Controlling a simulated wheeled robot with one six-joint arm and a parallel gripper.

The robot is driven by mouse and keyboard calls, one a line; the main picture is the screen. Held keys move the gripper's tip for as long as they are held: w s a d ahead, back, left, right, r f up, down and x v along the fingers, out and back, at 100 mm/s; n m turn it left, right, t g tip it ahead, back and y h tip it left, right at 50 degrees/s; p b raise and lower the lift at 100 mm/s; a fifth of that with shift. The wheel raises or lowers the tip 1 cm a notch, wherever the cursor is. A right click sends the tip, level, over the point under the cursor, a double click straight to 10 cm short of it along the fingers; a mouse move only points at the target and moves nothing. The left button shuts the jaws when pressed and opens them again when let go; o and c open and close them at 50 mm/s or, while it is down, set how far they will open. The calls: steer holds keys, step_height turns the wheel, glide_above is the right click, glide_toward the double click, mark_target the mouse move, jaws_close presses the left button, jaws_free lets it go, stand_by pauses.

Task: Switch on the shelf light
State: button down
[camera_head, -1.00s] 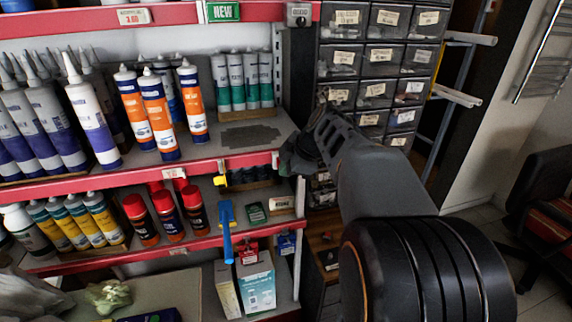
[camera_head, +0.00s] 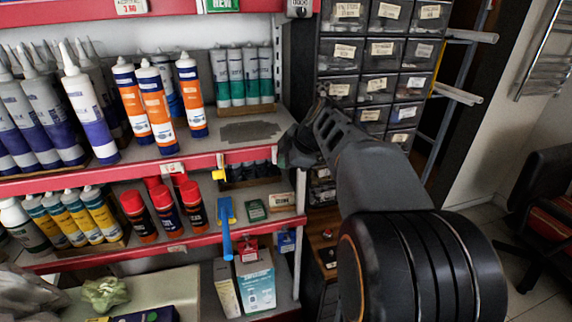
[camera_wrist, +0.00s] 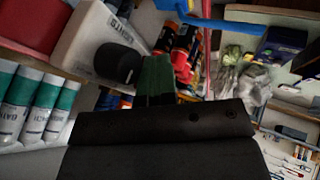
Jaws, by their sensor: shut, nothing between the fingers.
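The light switch is a pale box with a dark knob. In the head view the switch box (camera_head: 299,8) sits at the right end of the top red shelf edge, cut by the frame's top. In the wrist view the box (camera_wrist: 85,42), lettered "LIGHTS", is close, and its black knob (camera_wrist: 118,62) faces the camera. My gripper (camera_head: 287,155) is by the right end of the middle shelf, below the switch in the picture. In the wrist view my gripper (camera_wrist: 157,88) is shut and empty, its tip just right of the knob. I cannot tell whether they touch.
The middle shelf (camera_head: 180,158) holds cartridges and teal tubes (camera_head: 243,78); a bare patch lies before the tubes. A blue-handled tool (camera_head: 226,230) hangs at the lower shelf. Small-parts drawers (camera_head: 380,50) stand right behind my arm. A chair (camera_head: 545,205) is at the far right.

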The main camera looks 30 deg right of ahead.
steer(key=shift+r, duration=0.2)
steer(key=shift+r+p, duration=0.35)
steer(key=shift+r, duration=0.4)
steer(key=s+a+f+b+v, duration=0.1)
steer(key=s+v, duration=0.1)
steer(key=v, duration=1)
steer(key=shift+s, duration=0.2)
steer(key=shift+a, duration=0.1)
